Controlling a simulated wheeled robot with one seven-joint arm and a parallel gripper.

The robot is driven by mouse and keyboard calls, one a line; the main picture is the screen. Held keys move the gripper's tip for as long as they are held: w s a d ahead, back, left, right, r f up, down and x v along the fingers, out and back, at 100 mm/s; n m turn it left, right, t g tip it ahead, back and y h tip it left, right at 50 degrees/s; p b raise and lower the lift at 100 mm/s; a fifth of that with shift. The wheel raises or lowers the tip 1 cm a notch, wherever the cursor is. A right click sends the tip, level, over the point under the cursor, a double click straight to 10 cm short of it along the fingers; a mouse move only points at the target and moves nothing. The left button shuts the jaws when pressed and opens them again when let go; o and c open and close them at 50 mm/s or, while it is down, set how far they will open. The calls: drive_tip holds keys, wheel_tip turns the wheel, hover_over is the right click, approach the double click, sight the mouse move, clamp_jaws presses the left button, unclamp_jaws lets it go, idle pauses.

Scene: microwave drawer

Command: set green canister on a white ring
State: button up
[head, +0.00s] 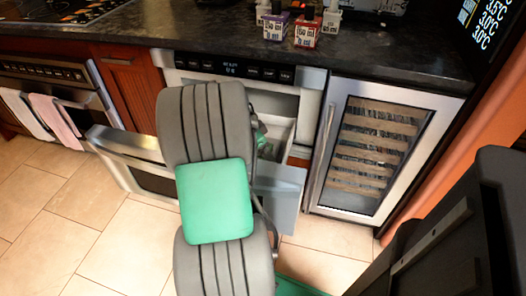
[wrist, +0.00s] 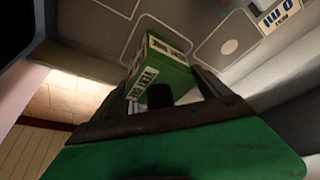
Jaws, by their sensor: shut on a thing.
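The green canister (wrist: 163,62), a boxy block with white lettered labels, is between the two dark fingers of my gripper (wrist: 163,84) in the wrist view. The fingers are shut on it, and it looks tilted in that view. A small pale round mark (wrist: 229,46) shows on the grey surface to its right, inside a thin white outline. Another thin white outline shows partly behind the canister. I cannot tell the height of the canister over the surface. In the head view my arm hides most of the gripper and canister.
The microwave drawer (head: 139,163) stands open below the counter (head: 400,57). Several small labelled bottles stand on the counter, including a red one (head: 305,30). A glass-doored wine cooler (head: 370,150) is to the right. An oven with towels (head: 55,120) is at left.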

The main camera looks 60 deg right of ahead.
drive_tip(key=o, duration=1.4)
drive_tip(key=shift+c, duration=0.2)
drive_tip(key=shift+r, duration=0.1)
drive_tip(key=p+v, duration=0.3)
drive_tip(key=v, duration=0.9)
drive_tip(key=shift+d+r, duration=0.1)
